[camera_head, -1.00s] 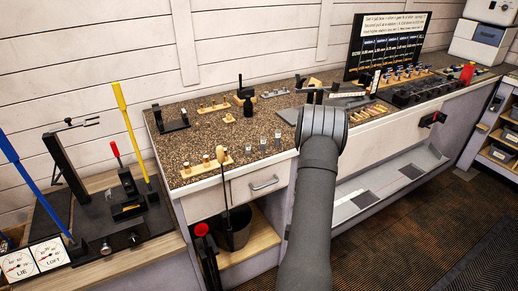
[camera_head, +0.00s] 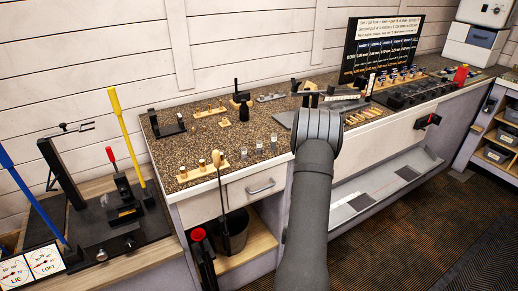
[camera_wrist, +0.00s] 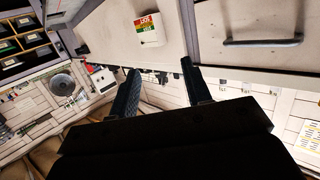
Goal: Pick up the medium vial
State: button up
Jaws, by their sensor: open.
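Three small clear vials stand in a short row on the speckled bench top: a left one (camera_head: 244,153), a middle one (camera_head: 259,149) and a right one (camera_head: 274,142). They are too small here to tell which is the medium one. My arm rises to the right of the vials in the head view and hides my gripper there. In the wrist view my gripper (camera_wrist: 161,68) has its two dark fingers spread apart with nothing between them. No vial is recognisable in the wrist view, which shows cabinet fronts and a drawer handle.
A wooden block with pegs (camera_head: 206,167) stands left of the vials near the front edge. A black bottle (camera_head: 244,111) and small wooden racks stand behind them. A metal stand lies behind my arm. The bench top (camera_head: 215,143) right around the vials is mostly clear.

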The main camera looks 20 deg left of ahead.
jog(key=n+g+y, duration=0.2)
jog(key=g+y, duration=0.1)
send_near(259, 150)
jog(key=x, duration=0.5)
jog(key=shift+w+f, duration=0.25)
jog(key=shift+f, duration=0.05)
jog(key=shift+r+x, duration=0.2)
jog(key=shift+x, duration=2.6)
jog(key=shift+w, duration=0.1)
jog(key=shift+c, duration=0.4)
grip_shut()
